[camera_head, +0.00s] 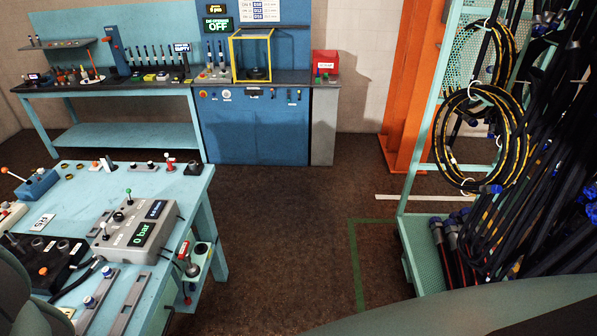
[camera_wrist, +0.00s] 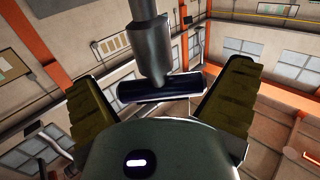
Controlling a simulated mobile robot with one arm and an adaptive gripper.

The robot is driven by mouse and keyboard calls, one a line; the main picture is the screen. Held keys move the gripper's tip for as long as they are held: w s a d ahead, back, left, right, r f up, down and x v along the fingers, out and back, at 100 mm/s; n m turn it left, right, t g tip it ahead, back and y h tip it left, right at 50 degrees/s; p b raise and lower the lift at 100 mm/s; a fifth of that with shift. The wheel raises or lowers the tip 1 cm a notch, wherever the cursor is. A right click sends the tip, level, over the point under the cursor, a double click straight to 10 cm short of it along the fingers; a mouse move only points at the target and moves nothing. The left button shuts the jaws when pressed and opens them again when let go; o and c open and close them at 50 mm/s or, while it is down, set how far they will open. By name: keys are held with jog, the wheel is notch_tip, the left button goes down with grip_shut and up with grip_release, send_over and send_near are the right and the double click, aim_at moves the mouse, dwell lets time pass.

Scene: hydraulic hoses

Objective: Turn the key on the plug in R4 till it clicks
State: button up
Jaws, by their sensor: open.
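In the wrist view, my gripper (camera_wrist: 160,82) is open, with its two ribbed, olive fingers spread wide. A dark crossbar (camera_wrist: 170,88) lies across the gap between the fingers. It sits at the end of a grey round body (camera_wrist: 149,45) that comes in from the top of the picture, so the two form a T shape. The fingers appear apart from the bar on both sides. The bar looks like a key on a plug, but no R4 label is readable. My gripper is not seen in the head view.
In the head view, a light-blue bench (camera_head: 190,188) at left holds a grey box (camera_head: 130,232) reading 0 bar and several fittings. A blue bench (camera_head: 255,130) stands at the back. A hose rack (camera_head: 425,150) stands at right. The floor between is clear.

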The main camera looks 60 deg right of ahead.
jog(key=shift+c, duration=0.3)
jog(key=c, duration=1)
jog(key=shift+r, duration=0.15)
